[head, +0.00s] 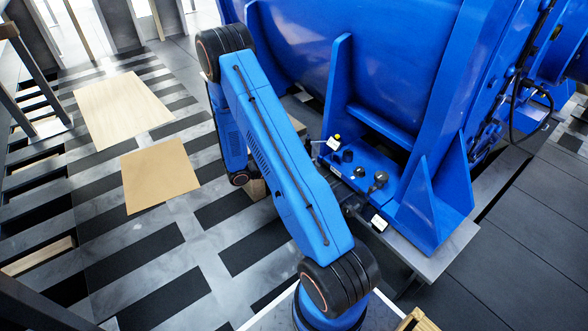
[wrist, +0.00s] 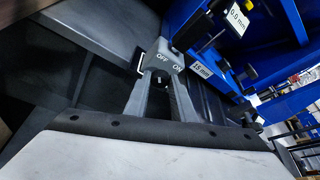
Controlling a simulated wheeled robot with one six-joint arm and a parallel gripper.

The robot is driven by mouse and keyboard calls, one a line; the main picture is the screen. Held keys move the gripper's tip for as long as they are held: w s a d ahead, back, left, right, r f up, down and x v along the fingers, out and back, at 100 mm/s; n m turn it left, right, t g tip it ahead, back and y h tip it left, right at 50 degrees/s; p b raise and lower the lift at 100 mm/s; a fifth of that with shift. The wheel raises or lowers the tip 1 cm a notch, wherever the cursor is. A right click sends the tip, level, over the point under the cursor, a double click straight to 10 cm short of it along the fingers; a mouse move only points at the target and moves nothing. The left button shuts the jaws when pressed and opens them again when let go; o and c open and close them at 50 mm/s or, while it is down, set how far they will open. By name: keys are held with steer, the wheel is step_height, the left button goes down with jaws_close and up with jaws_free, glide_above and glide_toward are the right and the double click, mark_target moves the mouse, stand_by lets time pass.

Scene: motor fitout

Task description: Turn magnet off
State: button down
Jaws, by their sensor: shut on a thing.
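In the wrist view, the magnet is a small grey block (wrist: 166,55) marked OFF and ON on the face toward me. My gripper (wrist: 163,80) is shut on it, with one grey finger on each side of its near part. The block is close to a dark grey surface and the blue motor foot. Which setting the switch stands at I cannot tell. In the head view, my arm hides the gripper and most of the area around the magnet.
The big blue motor (head: 360,50) stands on its blue foot. White labels reading 0.0 mm (wrist: 237,19) and 15 mm (wrist: 201,70) sit close to the magnet, to its right. Knobs (head: 380,178) stand on the foot. Boards (head: 160,175) lie on the floor at left.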

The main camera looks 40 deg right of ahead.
steer(key=shift+s+f+m+t+h, duration=0.1)
steer(key=shift+s+m+t+h, duration=0.1)
steer(key=shift+m+t, duration=1.35)
steer(key=shift+s+m+t+h, duration=0.25)
steer(key=shift+m+t, duration=0.75)
steer(key=shift+m, duration=1.2)
steer(key=shift+s+f+m+t+h, duration=0.1)
steer(key=shift+s+m+t+h, duration=0.1)
steer(key=shift+m+t, duration=1.35)
steer(key=shift+m+g, duration=0.3)
steer(key=shift+m, duration=0.1)
steer(key=c, duration=1.5)
jaws_free()
steer(key=shift+a, duration=0.1)
